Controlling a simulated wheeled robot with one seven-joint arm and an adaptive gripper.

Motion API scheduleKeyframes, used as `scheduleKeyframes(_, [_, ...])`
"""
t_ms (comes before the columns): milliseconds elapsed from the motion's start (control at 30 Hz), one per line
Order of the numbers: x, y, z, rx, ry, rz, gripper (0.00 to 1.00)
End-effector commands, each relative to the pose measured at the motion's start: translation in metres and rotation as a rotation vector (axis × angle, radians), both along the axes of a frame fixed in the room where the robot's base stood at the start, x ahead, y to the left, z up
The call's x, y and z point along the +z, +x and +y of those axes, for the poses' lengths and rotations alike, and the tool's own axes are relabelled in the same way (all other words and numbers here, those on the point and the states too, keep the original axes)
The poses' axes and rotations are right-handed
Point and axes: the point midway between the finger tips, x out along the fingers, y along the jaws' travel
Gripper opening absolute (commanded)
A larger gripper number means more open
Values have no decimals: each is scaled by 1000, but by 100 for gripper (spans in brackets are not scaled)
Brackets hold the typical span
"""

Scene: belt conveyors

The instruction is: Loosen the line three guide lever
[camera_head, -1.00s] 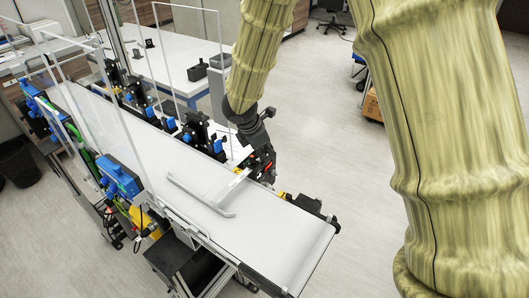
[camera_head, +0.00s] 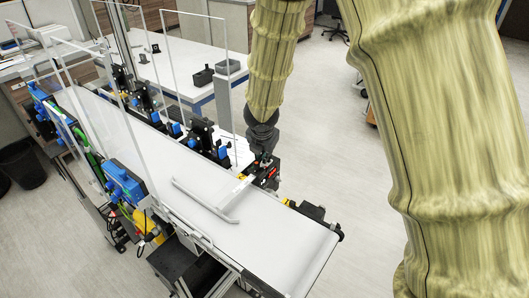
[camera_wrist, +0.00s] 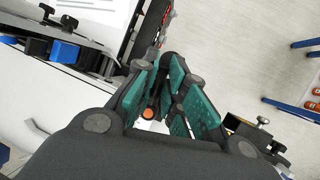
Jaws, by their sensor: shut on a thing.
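My gripper (camera_head: 264,166) is at the far edge of the nearest white conveyor belt (camera_head: 270,232), pointing down beside the end of a pale guide bar (camera_head: 205,202). The bar lies slantwise across the belt. In the wrist view my gripper (camera_wrist: 168,112) has its teal-padded fingers drawn together at a slant. A small orange-tipped part (camera_wrist: 148,112) shows between them and seems to be the guide lever. The fingers hide most of it, and its angle cannot be told.
Black-and-blue devices (camera_head: 203,133) line the belt's far side. Clear upright panels (camera_head: 105,120) stand along the near side. A dark bracket with a yellow part (camera_head: 305,208) sits right of my gripper. Open floor (camera_head: 355,215) lies beyond the belt's right end.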

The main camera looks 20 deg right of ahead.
Motion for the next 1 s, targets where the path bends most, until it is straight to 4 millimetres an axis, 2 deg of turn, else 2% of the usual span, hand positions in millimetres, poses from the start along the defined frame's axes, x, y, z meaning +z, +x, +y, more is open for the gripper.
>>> scheduleKeyframes(433, [2,2,0,8,0,-4,0])
scheduleKeyframes(467, [2,2,0,8,0,-4,16])
scheduleKeyframes(567, [2,2,0,8,0,-3,34])
scheduleKeyframes(867, [1,1,0,8,0,-1,34])
scheduleKeyframes(1000, [6,-1,1,8,2,-3,34])
